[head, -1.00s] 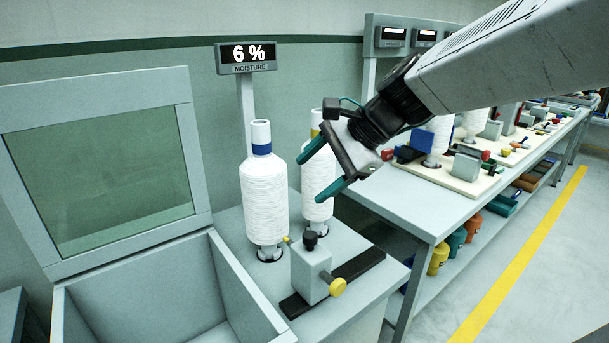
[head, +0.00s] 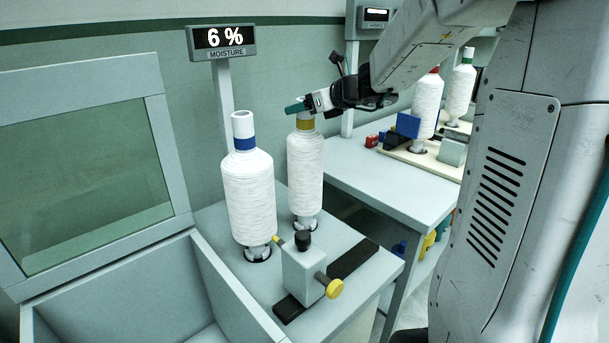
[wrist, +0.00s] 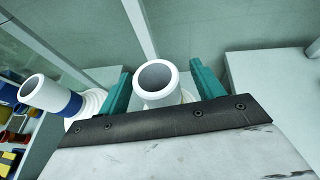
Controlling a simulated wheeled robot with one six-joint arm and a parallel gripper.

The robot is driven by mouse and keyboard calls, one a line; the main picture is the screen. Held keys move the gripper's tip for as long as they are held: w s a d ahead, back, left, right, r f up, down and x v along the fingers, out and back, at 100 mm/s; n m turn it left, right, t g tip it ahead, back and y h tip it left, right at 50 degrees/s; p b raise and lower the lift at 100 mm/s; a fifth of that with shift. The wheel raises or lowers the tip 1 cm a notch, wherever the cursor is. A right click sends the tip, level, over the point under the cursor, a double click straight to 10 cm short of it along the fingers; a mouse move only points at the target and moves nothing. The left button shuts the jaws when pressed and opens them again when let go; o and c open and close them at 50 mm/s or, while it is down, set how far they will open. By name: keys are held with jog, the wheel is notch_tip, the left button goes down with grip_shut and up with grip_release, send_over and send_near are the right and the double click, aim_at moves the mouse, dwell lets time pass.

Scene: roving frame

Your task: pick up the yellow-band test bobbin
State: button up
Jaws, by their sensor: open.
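The yellow-band test bobbin (head: 305,170) stands upright on the grey bench, wound with white yarn, with a yellow band just below its white tube top. My gripper (head: 295,107) is at that tube top in the head view, reaching in from the right. In the wrist view, the open white tube end (wrist: 157,80) lies between my two teal fingers (wrist: 165,70), nearer the left one. The gripper is open, with a clear gap on the right side. The yellow band is hidden in the wrist view.
A blue-band bobbin (head: 248,195) stands close on the left, also in the wrist view (wrist: 48,94). A grey block with a yellow knob (head: 310,270) sits in front. A moisture display (head: 223,40) stands behind. An open-lidded bin (head: 130,290) is at left.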

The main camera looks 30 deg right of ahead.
jog(key=shift+x, duration=0.9)
jog(key=shift+s, duration=0.1)
grip_shut()
jog(key=shift+r, duration=0.1)
jog(key=shift+r, duration=0.1)
notch_tip(320, 180, up, 12)
jog(key=shift+r, duration=0.1)
